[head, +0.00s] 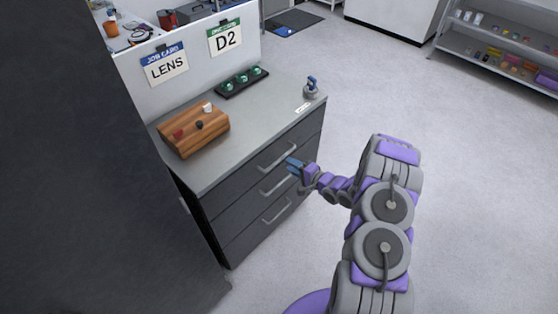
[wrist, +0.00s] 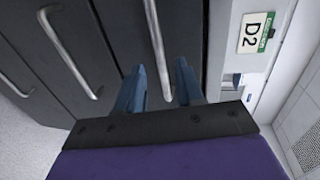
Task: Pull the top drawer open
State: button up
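The dark grey cabinet has three drawers, all shut in the head view. The top drawer (head: 238,183) has a silver bar handle (head: 272,160). In the wrist view the top drawer front (wrist: 185,30) is the panel nearest the D2 card, and its handle (wrist: 156,45) runs between my fingers. My gripper (head: 292,165) is at the right end of that handle in the head view. In the wrist view my gripper (wrist: 160,78) is open, with one blue finger on each side of the handle. I see gaps between the fingers and the bar; it is not clamped.
The middle handle (head: 275,185) and bottom handle (head: 277,210) sit below. On the cabinet top stand a wooden block (head: 190,138), a black tray with green pieces (head: 241,82) and a small blue-topped item (head: 311,88). The floor (head: 465,200) to the right is clear.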

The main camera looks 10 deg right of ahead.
aim_at(281, 157)
jog(key=shift+b+x, duration=0.75)
jog(key=shift+x, duration=2.95)
jog(key=shift+w+d+f, duration=0.1)
jog(key=shift+d, duration=0.1)
jog(key=shift+c, duration=0.4)
jog(key=shift+d, duration=0.25)
jog(key=c, duration=0.5)
jog(key=shift+c, duration=0.5)
grip_shut()
jog(key=shift+a, duration=0.1)
